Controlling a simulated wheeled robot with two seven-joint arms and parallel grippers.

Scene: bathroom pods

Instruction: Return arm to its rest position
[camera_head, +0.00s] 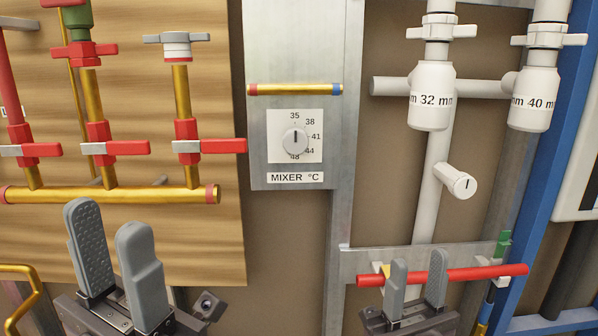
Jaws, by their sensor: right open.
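My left gripper (107,216) is at the lower left, its two grey fingers pointing up with a narrow gap and nothing seen between them. It is in front of the wooden panel's lower part, below the brass pipe (120,194). My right gripper (418,258) is at the lower right, fingers apart. Its fingers overlap a red bar (490,272) in the picture. I cannot tell whether they touch it or only stand in front of it.
Red-handled valves (188,148) stick out from the wooden panel (225,235). A mixer dial (295,141) sits on a grey metal panel in the middle. White pipes with a 32 mm fitting (431,112) and a blue upright (548,185) are at the right.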

